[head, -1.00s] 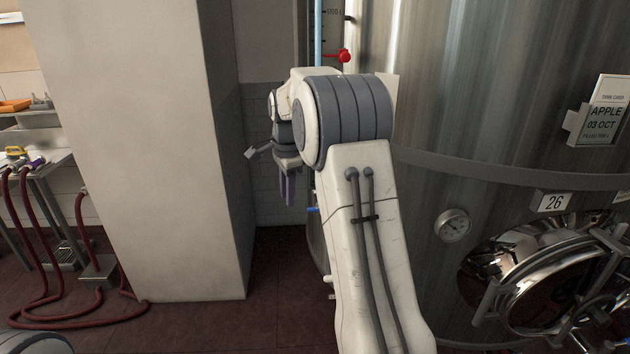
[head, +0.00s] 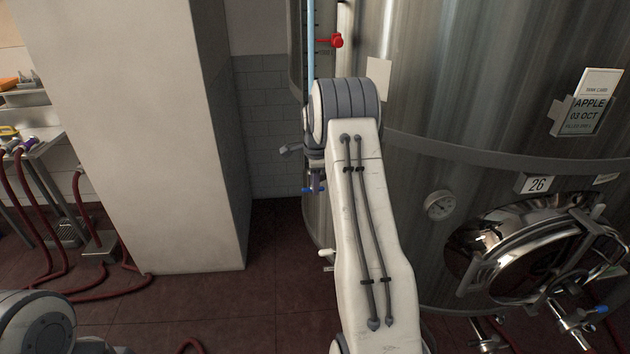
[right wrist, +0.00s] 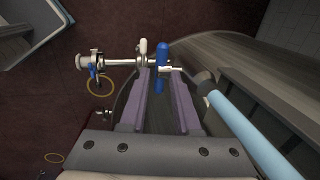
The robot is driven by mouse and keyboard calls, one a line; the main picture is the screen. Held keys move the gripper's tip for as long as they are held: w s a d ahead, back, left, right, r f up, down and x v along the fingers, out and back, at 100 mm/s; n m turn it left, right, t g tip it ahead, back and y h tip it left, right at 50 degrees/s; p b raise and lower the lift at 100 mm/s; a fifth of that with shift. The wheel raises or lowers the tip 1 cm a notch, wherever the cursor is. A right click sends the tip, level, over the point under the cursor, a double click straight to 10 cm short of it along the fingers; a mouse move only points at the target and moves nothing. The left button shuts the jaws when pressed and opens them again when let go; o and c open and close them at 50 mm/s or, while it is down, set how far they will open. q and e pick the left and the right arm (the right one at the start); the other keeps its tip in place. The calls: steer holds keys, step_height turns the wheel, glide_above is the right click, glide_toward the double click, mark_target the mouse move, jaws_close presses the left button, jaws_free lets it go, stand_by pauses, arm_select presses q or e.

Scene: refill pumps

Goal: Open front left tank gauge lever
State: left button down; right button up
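The tank (head: 440,90) is a large steel cylinder on the right in the head view, with a light-blue gauge tube (head: 311,50) up its left side. A small blue lever (head: 309,190) shows at my right gripper (head: 317,181), which my arm partly hides. In the right wrist view, the blue lever (right wrist: 162,52) stands near the end of the gauge tube (right wrist: 250,125). The purple fingers of my right gripper (right wrist: 160,82) are open on either side of it, with a visible gap; contact is not clear. My left gripper is out of view.
A red valve handle (head: 337,41) sits higher by the tube. A white handle (right wrist: 143,47) is close left of the blue lever. A white pillar (head: 130,130) stands left, with red hoses (head: 35,230) beyond. A round hatch (head: 540,255) protrudes right.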

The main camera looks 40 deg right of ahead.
mark_target(303, 190)
steer(key=shift+f, duration=0.15)
jaws_close()
steer(key=shift+w, duration=0.1)
steer(key=shift+w+a+f+g+h+b, duration=0.15)
steer(key=shift+a+g+h+b, duration=0.2)
steer(key=shift+h+b, duration=0.55)
steer(key=g+h+b, duration=0.2)
steer(key=h+b, duration=0.2)
steer(key=b, duration=0.3)
steer(key=w+a+f+n+g+h+b, duration=0.1)
steer(key=g+h+b, duration=0.1)
steer(key=h+b, duration=0.2)
steer(key=a+f+n+g+h+b, duration=0.1)
steer(key=g+h+b, duration=0.2)
steer(key=b, duration=0.8)
steer(key=shift+w+h, duration=0.15)
steer(key=shift+h, duration=0.85)
steer(key=shift+h+b, duration=0.6)
steer(key=shift+b, duration=0.15)
